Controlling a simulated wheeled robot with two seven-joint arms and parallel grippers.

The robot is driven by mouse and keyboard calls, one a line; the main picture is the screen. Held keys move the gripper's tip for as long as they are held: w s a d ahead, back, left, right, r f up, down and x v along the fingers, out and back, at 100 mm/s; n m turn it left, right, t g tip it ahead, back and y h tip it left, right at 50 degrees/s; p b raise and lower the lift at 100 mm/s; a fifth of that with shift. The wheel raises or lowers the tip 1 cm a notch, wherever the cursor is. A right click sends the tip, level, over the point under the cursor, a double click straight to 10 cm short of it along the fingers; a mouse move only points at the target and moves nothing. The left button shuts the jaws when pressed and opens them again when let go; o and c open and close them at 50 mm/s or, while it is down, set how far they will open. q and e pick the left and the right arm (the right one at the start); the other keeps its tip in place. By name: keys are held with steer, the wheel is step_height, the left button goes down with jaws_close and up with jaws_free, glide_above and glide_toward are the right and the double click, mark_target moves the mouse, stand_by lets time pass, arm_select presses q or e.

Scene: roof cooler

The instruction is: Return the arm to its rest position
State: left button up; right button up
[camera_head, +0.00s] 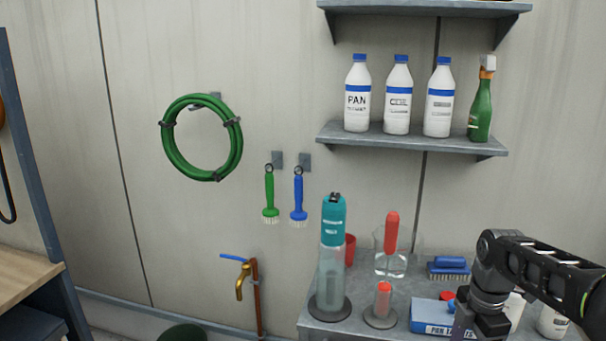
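My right arm (545,272) comes in from the right edge over the grey table (318,327) at lower right. Its wrist bends down, and the top of my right gripper (482,325) shows at the bottom edge. The fingertips are cut off below the frame, so I cannot see whether they are open or hold anything. My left arm and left gripper are not in view.
The table holds a teal-topped bottle (332,255), a red-handled tool (391,235), a blue brush (449,267) and a blue box (431,316) close to my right gripper. Bottles stand on a wall shelf (400,138). Left of the table is a brass tap (241,281).

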steer(key=s+a+f+m+y, duration=0.1)
steer(key=a+f+m, duration=0.3)
steer(key=a+f, duration=0.6)
steer(key=a+f+m+y, duration=0.25)
steer(key=a+f, duration=0.45)
steer(key=f, duration=0.5)
steer(key=s+a+f+m, duration=0.6)
steer(key=s+f, duration=0.1)
steer(key=s, duration=0.2)
steer(key=s+a+f+m, duration=0.6)
steer(key=s+a+m, duration=0.1)
steer(key=s, duration=0.3)
steer(key=shift+s+a+f+t, duration=0.15)
steer(key=shift+s+f+t, duration=0.15)
steer(key=shift+f, duration=0.05)
steer(key=shift+m, duration=0.25)
